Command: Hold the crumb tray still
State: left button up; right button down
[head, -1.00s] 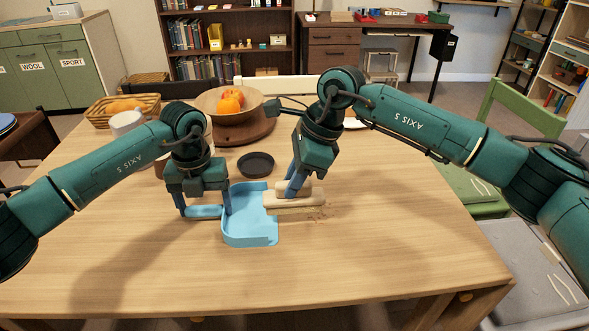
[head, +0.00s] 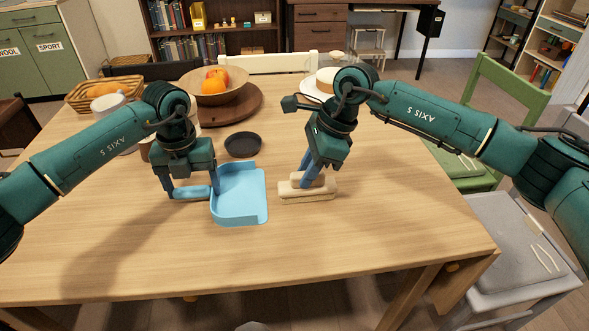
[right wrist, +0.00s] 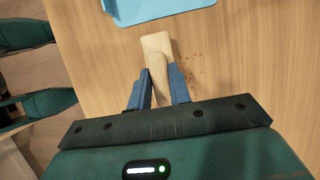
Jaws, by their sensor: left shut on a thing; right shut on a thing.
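The light blue crumb tray (head: 240,212) lies flat on the wooden table, its open side toward the right; part of it also shows at the top of the right wrist view (right wrist: 165,8). My left gripper (head: 192,192) is shut on the tray's handle (head: 190,194) at its left side. My right gripper (head: 306,182) is shut on the grip of a pale wooden brush (head: 318,192), which is apart from the tray, to its right. In the right wrist view, small crumbs (right wrist: 189,68) lie on the table beside the brush (right wrist: 157,45).
A dark round dish (head: 243,144) sits just behind the tray. A fruit bowl (head: 218,88) on a round wooden board, a bread basket (head: 105,95) and a white plate (head: 318,86) stand farther back. The table front is clear.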

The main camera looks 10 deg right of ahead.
aim_at(330, 179)
jog(key=shift+d, duration=2.4)
jog(key=shift+w+d, duration=0.1)
jog(key=shift+w, duration=0.45)
jog(key=shift+w+a, duration=0.1)
jog(key=shift+a, duration=3.7)
jog(key=shift+a+r, duration=0.25)
jog(key=shift+a, duration=0.95)
jog(key=shift+a+r, duration=0.2)
jog(key=shift+a, duration=0.05)
jog(key=shift+w, duration=0.45)
jog(key=shift+w+d+f, duration=0.1)
jog(key=shift+w+d, duration=0.1)
jog(key=shift+d, duration=0.45)
jog(key=d, duration=0.9)
jog(key=shift+w+d, duration=0.1)
jog(key=shift+d, duration=0.05)
jog(key=shift+w, duration=0.4)
jog(key=shift+w+a, duration=0.15)
jog(key=shift+a, duration=5.05)
notch_tip(330, 179, up, 7)
jog(key=shift+f, duration=0.2)
